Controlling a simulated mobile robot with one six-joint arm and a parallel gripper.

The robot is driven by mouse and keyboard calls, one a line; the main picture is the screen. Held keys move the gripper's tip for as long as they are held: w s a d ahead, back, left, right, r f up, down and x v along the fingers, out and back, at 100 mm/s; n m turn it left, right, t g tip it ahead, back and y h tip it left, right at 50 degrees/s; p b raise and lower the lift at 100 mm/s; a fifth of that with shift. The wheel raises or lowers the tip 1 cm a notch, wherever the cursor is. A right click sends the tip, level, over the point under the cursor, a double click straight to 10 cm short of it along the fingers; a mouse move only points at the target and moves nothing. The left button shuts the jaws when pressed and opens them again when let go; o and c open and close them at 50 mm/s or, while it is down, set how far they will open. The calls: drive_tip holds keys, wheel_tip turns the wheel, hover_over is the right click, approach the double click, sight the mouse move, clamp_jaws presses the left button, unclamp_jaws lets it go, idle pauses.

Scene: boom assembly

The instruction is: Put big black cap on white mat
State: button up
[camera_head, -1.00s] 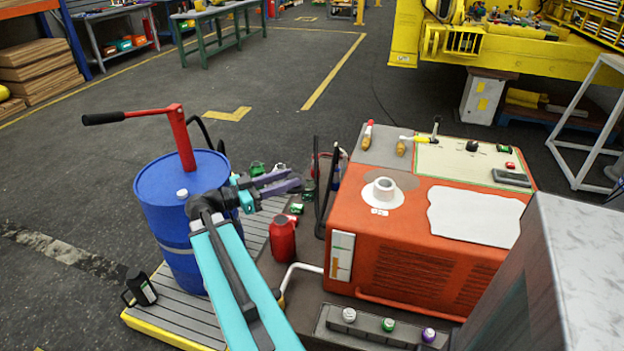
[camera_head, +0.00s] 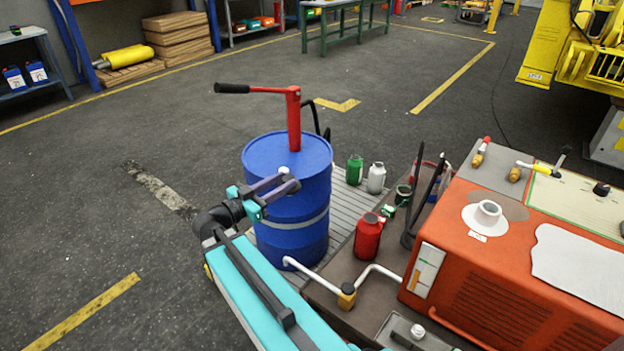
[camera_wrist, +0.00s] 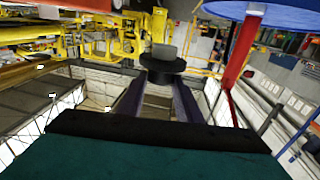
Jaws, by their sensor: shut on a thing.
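The big black cap (camera_wrist: 163,66) shows in the wrist view as a dark disc with a grey raised part, at the tips of my gripper. My gripper (camera_head: 287,180) is shut on it, and in the head view it is in front of the blue drum. There I cannot clearly make out the cap. The white mat (camera_head: 582,262), a flat sheet with wavy edges, lies on top of the orange machine (camera_head: 475,265) at the right, well apart from my gripper. Its right end is cut off by the picture edge.
The blue drum (camera_head: 290,225) with a red pump handle (camera_head: 293,118) stands close behind my gripper. A red bottle (camera_head: 367,237), a green bottle (camera_head: 355,170) and a grey bottle (camera_head: 376,178) stand between drum and machine. A white filler neck (camera_head: 488,213) rises beside the mat. Floor at left is clear.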

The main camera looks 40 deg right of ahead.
drive_tip(key=w+a+f+n+t+y, duration=0.1)
drive_tip(key=w+a+n+t, duration=0.1)
drive_tip(key=a, duration=0.8)
drive_tip(key=w+a+f+n+t+y, duration=0.1)
drive_tip(key=w+a+n+t, duration=0.2)
drive_tip(key=a, duration=0.8)
drive_tip(key=w+a+f+n+t+y, duration=0.1)
drive_tip(key=w+a+t, duration=0.4)
drive_tip(key=a, duration=0.6)
drive_tip(key=shift+w+f+n+t+y, duration=0.15)
drive_tip(key=shift+w+n+t+y, duration=0.1)
drive_tip(key=shift+n+t+y, duration=0.5)
drive_tip(key=shift+s+h, duration=0.1)
drive_tip(key=shift+h, duration=0.15)
